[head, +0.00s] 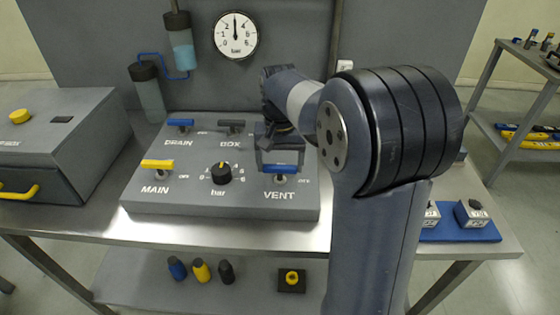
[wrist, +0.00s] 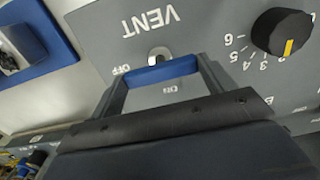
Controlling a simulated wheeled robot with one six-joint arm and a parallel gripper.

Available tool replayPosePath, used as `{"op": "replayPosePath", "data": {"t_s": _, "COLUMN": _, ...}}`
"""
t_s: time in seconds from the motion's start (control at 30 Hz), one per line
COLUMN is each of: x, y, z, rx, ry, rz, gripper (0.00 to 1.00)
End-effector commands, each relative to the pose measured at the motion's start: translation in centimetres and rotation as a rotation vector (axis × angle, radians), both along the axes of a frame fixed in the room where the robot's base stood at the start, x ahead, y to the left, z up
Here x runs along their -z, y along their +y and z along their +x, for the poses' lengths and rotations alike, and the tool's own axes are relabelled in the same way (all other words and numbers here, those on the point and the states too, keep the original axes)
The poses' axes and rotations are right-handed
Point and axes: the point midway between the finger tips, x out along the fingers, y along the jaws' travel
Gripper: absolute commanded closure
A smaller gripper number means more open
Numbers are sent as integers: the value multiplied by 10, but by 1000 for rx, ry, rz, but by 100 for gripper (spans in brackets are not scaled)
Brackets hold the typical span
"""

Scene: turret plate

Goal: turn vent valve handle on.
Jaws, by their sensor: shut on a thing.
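The vent valve handle (head: 282,169) is a blue bar above the VENT label on the grey panel. It lies crosswise in the head view. In the wrist view the blue vent handle (wrist: 160,72) spans between my two fingers. My gripper (head: 280,162) reaches down from behind it and is shut on it. In the wrist view my gripper (wrist: 165,82) has one finger at each end of the bar. The OFF mark (wrist: 122,69) is beside the left finger, and the ON mark (wrist: 172,89) shows between the fingers.
The black bar knob (head: 221,173) and yellow main handle (head: 157,165) are to the left. The blue drain handle (head: 180,124) and dark box handle (head: 231,125) are behind. A gauge (head: 236,36) hangs on the back wall. A grey drawer box (head: 60,135) stands at left.

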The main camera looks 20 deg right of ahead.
Motion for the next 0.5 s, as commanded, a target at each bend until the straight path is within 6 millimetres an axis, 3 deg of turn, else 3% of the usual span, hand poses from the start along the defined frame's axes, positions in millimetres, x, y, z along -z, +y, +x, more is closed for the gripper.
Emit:
{"op": "replayPosePath", "data": {"t_s": 0.27, "x": -2, "y": 0, "z": 0, "rx": -75, "ry": 1, "rz": -1, "gripper": 46}}
{"op": "replayPosePath", "data": {"t_s": 0.5, "x": -3, "y": 0, "z": 0, "rx": -250, "ry": 0, "rz": 0, "gripper": 46}}
